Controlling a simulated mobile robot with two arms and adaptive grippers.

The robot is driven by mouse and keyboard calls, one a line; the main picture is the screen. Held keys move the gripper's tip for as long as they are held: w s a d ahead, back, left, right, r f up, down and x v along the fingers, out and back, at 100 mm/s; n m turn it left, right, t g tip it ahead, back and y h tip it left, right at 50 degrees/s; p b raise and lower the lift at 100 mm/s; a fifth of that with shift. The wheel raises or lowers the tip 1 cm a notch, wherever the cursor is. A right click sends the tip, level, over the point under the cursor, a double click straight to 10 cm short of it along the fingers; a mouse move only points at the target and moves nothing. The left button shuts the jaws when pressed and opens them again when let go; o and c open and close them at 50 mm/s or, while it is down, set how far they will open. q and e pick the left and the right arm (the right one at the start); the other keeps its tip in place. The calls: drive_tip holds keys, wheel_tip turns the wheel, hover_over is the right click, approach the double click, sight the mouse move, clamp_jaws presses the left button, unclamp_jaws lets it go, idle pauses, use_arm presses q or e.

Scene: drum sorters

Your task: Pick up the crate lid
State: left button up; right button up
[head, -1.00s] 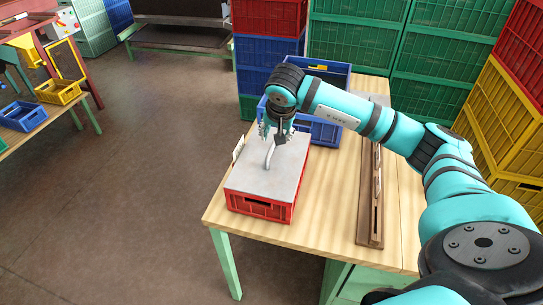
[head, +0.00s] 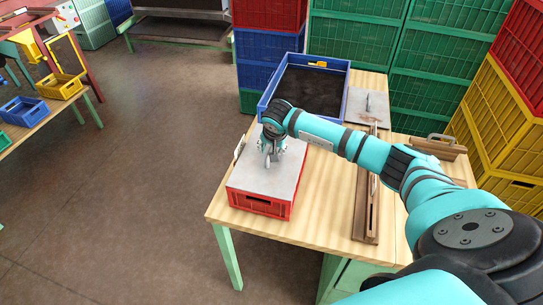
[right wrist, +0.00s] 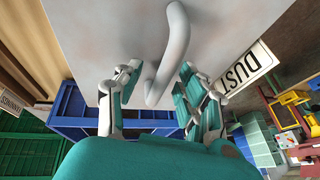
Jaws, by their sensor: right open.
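The grey crate lid (head: 283,180) lies flat on the red crate (head: 258,204) at the near left of the table. Its curved handle (right wrist: 174,45) stands up from the lid in the right wrist view. My right gripper (head: 270,160) is low over the lid, pointing down. In the right wrist view the open fingers of this gripper (right wrist: 160,72) are on either side of the handle's near end. I cannot tell whether they touch it. In the head view the gripper hides most of the handle. My left gripper is not in view.
A blue crate (head: 262,104) with dark contents stands behind the red crate. Another grey lid (head: 368,108) lies beside it. Stacked green crates (head: 440,65) stand behind.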

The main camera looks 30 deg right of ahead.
clamp_jaws()
drive_tip(key=shift+r, duration=0.1)
idle(0.4)
